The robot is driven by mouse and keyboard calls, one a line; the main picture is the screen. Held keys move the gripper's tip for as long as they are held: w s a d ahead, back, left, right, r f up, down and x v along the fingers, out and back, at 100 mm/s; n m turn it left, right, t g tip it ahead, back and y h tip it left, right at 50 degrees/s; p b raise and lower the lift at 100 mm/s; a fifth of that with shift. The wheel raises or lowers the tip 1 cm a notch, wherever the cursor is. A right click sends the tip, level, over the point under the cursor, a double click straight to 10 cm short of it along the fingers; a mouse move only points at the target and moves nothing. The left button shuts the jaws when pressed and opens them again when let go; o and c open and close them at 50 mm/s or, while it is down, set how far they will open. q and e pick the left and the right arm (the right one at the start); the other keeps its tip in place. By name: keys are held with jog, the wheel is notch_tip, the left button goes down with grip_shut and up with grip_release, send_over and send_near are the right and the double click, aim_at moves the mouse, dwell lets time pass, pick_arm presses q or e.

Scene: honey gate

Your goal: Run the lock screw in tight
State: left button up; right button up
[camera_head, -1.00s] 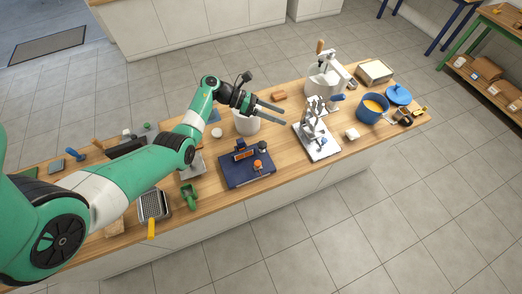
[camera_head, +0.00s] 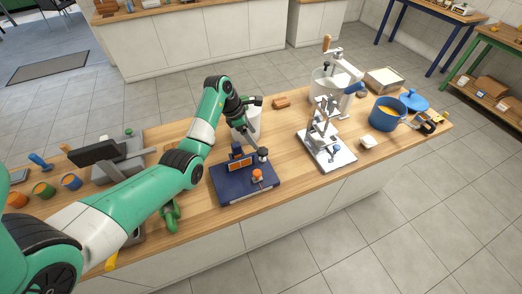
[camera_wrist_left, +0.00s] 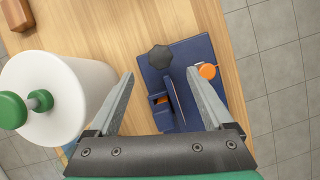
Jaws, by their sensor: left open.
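A dark blue fixture plate (camera_head: 232,191) lies on the wooden counter. It carries a dark star-shaped knob (camera_head: 263,154), an orange knob (camera_head: 257,175) and a blue block with an orange face (camera_head: 240,164). Which knob is the lock screw is not labelled. My left gripper (camera_head: 258,150) points down over the plate's back edge, close to the dark knob. In the left wrist view, my open left gripper (camera_wrist_left: 161,73) has the dark knob (camera_wrist_left: 160,58) between and slightly beyond its fingertips. The orange knob (camera_wrist_left: 207,71) shows beside the right finger. Nothing is held. My right gripper is out of view.
A white cylinder with a green knob (camera_wrist_left: 58,98) stands close to the left finger in the wrist view. A white stand (camera_head: 325,148) with metal parts and a blue pot (camera_head: 384,118) are to the right. A brown block (camera_head: 281,102) lies behind.

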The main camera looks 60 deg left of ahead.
aim_at(262, 149)
pick_arm(q)
jog(key=b+x, duration=0.2)
jog(key=x, duration=0.6)
jog(key=shift+f+b, duration=0.15)
jog(key=shift+b, duration=0.2)
grip_shut()
jog(key=shift+m, duration=0.4)
jog(key=shift+w+m+h+b, duration=0.1)
jog(key=shift+m+h+b, duration=0.3)
jog(key=shift+m+b, duration=0.3)
jog(key=m+h+b, duration=0.1)
jog(key=m+b, duration=0.2)
jog(key=b, duration=0.4)
jog(key=shift+a+f+g+b, duration=0.1)
jog(key=shift+f+g+b, duration=0.1)
jog(key=shift+g+b, duration=0.2)
jog(key=shift+r+m+b, duration=0.25)
jog(key=shift+m+b, duration=0.25)
jog(key=shift+b, duration=0.75)
